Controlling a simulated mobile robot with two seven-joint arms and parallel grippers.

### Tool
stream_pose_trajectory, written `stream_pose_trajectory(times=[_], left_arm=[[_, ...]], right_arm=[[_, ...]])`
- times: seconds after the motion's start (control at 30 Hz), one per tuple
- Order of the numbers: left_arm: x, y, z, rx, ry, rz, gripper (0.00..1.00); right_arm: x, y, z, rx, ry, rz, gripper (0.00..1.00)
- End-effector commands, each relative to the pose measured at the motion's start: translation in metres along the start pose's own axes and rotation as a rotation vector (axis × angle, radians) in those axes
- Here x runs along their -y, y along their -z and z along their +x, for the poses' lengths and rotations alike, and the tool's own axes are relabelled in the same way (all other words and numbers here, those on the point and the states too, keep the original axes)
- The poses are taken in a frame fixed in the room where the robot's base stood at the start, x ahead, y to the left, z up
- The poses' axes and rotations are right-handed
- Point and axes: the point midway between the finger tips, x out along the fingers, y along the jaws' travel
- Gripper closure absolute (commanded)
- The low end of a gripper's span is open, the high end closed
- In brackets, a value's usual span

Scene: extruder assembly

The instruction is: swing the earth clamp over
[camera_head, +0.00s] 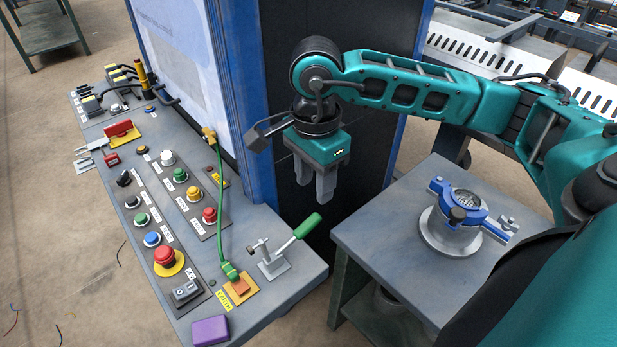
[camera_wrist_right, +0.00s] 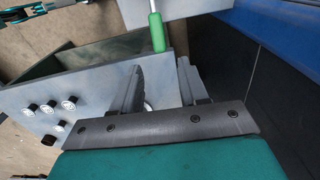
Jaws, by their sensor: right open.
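The earth clamp (camera_head: 274,262) is a grey metal toggle clamp with a green-gripped lever, at the near right corner of the control panel. Its green handle (camera_head: 308,225) slants up and right, away from the panel. The handle also shows in the right wrist view (camera_wrist_right: 157,32), beyond the fingertips. A green cable ends in a green plug (camera_head: 231,271) on an orange block beside the clamp, by a yellow EARTH label (camera_head: 224,299). My right gripper (camera_head: 316,198) points down, open and empty, above and behind the handle and apart from it. My left gripper is out of view.
A blue-framed cabinet (camera_head: 254,70) stands right behind the panel and my right gripper. The panel (camera_head: 255,325) carries several buttons and a purple block (camera_head: 210,330). A side table (camera_head: 370,235) at the right holds a blue-and-silver ring clamp (camera_head: 458,215). A gap separates panel and table.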

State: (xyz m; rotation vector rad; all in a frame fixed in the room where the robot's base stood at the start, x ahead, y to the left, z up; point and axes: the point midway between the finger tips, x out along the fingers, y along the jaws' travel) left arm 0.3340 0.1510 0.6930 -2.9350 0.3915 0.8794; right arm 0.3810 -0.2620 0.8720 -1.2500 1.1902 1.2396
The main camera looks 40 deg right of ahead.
Motion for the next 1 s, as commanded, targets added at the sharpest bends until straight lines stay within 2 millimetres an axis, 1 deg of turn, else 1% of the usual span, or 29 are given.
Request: stream_pose_trajectory(times=[0.03,0.3,0.73,0.77,0.8,1.0], left_arm=[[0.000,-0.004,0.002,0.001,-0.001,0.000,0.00],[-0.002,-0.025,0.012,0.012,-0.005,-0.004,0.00],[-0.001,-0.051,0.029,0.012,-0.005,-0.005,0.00],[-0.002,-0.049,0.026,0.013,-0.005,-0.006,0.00],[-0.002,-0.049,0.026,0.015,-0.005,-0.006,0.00],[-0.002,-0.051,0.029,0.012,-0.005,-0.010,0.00]], right_arm=[[0.000,0.000,0.006,0.000,-0.002,0.000,0.56],[-0.001,-0.001,0.039,0.005,-0.004,0.001,0.56],[-0.001,-0.002,0.090,0.006,-0.003,0.001,0.56],[0.000,-0.002,0.084,0.006,-0.001,0.001,0.56],[0.000,-0.002,0.084,0.007,-0.001,0.001,0.56],[0.000,-0.002,0.086,0.007,-0.001,0.001,0.56]])
